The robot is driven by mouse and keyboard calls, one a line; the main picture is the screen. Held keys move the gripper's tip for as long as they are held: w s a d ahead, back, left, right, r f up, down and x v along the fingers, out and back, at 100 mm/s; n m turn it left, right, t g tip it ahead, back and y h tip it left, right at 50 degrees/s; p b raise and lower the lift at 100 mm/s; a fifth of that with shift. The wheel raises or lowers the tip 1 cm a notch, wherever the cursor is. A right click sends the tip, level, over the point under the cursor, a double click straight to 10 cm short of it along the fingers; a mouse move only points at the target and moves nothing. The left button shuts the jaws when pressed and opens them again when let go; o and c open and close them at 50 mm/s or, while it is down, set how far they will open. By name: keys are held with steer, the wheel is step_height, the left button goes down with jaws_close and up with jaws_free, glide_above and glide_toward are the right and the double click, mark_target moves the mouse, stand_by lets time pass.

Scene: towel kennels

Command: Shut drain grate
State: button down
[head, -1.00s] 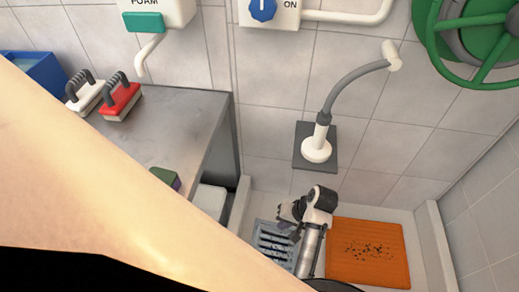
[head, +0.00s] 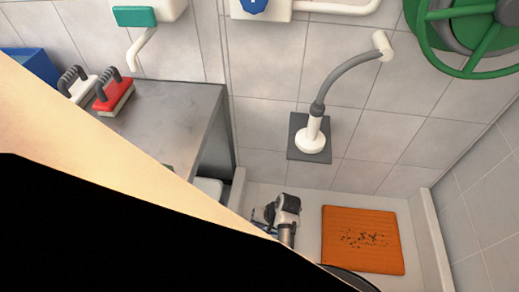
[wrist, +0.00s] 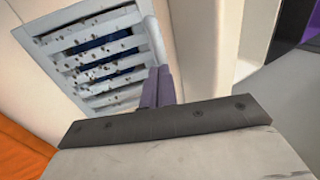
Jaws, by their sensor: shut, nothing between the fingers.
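The drain grate (wrist: 100,58) is a pale slatted panel in the wrist view, with dark specks on its slats and dark blue gaps between them. A pale raised edge runs along its right side; I cannot tell whether the grate lies flush or is tilted. My gripper (wrist: 158,85) is shut and empty, its purple-grey fingers together near the grate's lower right edge. Whether they touch it is unclear. In the head view my gripper (head: 262,214) is low over the floor, left of the orange mat, and my arm hides the grate.
The orange mat (head: 362,240) with dark specks lies on the floor to the right. A low kerb (head: 435,240) runs beside it. A grey table (head: 165,125) with a red brush (head: 114,95) and a white brush (head: 78,85) stands left. A hose (head: 340,80) rises by the wall.

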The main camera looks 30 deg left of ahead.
steer(key=shift+t+h, duration=0.4)
steer(key=shift+h, duration=0.3)
steer(key=a+f, duration=0.1)
steer(key=f, duration=0.1)
steer(key=s+a+f, duration=0.1)
steer(key=f, duration=0.1)
steer(key=shift+s+a, duration=0.1)
steer(key=shift+a, duration=0.1)
steer(key=shift+r+p, duration=0.3)
steer(key=r+p, duration=0.1)
steer(key=d+r+p, duration=0.1)
steer(key=w+d+r+p, duration=0.1)
steer(key=r, duration=0.1)
steer(key=shift+w+d, duration=0.1)
steer(key=shift+d, duration=0.05)
steer(key=s+a+v, duration=0.1)
steer(key=v, duration=0.7)
steer(key=shift+w+d+r, duration=0.15)
steer(key=shift+w+r, duration=0.1)
steer(key=shift+r, duration=0.25)
